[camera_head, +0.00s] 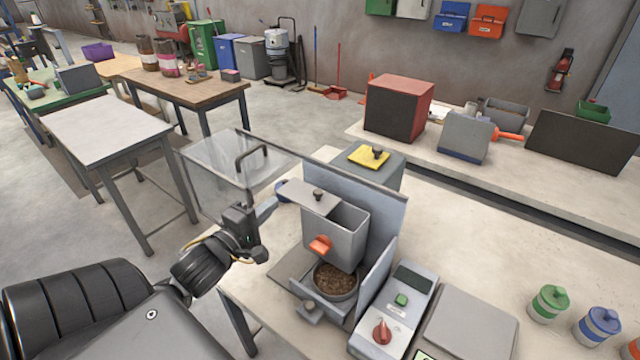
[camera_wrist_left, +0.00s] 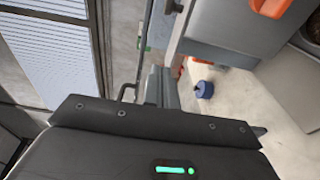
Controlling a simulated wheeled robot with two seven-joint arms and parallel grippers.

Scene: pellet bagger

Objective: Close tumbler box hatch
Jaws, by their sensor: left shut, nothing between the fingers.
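The clear hatch (camera_head: 222,166) with its dark bar handle (camera_head: 252,157) stands swung out to the left of the grey pellet machine (camera_head: 345,235). It is open, away from the front of the machine. My left gripper (camera_head: 268,207) is shut and empty. It is beside the machine's left side, in front of and below the hatch handle; whether it touches the hatch I cannot tell. In the left wrist view, a dark bar (camera_wrist_left: 146,50) rises beyond the gripper body, whose fingertips are hard to make out. My right gripper is out of view.
A blue knob (camera_wrist_left: 204,89) is close ahead of the left gripper. An orange latch (camera_head: 320,244) and a bowl of pellets (camera_head: 335,281) are on the machine's front. A control box (camera_head: 395,310) stands right of it. A white table (camera_head: 105,128) is behind left, with open floor between.

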